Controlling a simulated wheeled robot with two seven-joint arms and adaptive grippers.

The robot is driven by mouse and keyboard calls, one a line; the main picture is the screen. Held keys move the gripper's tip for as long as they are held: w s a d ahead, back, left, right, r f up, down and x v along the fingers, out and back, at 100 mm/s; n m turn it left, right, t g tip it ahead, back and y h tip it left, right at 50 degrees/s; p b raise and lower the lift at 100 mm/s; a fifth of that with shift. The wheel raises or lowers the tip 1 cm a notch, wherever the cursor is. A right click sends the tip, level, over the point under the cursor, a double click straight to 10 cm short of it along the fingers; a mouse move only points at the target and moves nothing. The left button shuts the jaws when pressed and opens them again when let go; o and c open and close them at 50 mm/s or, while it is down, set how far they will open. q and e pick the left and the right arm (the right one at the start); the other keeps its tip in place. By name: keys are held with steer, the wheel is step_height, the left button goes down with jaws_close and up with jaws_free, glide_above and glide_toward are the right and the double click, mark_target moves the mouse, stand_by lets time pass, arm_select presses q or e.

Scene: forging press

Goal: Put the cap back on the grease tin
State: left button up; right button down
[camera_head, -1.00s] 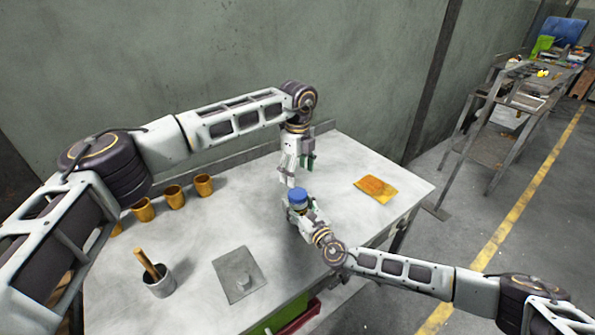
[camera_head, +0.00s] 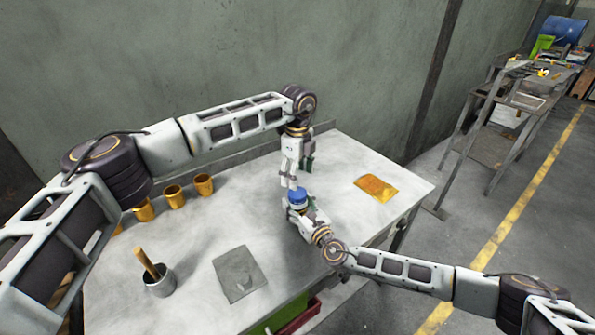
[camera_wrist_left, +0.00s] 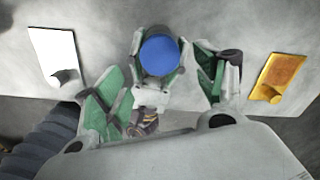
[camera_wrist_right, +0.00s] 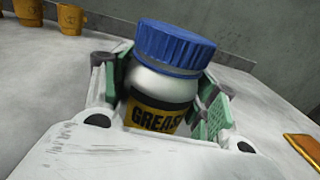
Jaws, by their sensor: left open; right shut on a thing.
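The grease tin (camera_wrist_right: 158,105) is white with a black and yellow label. Its blue cap (camera_wrist_right: 175,47) sits on its top, in line with the tin; I cannot tell how tightly. The cap also shows in the head view (camera_head: 298,196) and the left wrist view (camera_wrist_left: 160,55). My right gripper (camera_head: 296,207) is shut on the tin's body, holding it tilted in the right wrist view. My left gripper (camera_head: 299,178) is open and points down just above the cap. In the left wrist view its fingers are spread on either side of the cap, with nothing between them gripped.
A grey sheet (camera_head: 240,273) and an orange sheet (camera_head: 376,188) lie on the table (camera_head: 205,235). A grey pot (camera_head: 160,286) with a wooden handle stands at the front left. Several orange-brown cups (camera_head: 174,197) stand along the back left.

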mark_target(297, 192)
arm_select(q)
steer(key=shift+f, duration=3.45)
steer(key=shift+c, duration=0.4)
steer(key=c, duration=1)
steer(key=shift+m, duration=0.3)
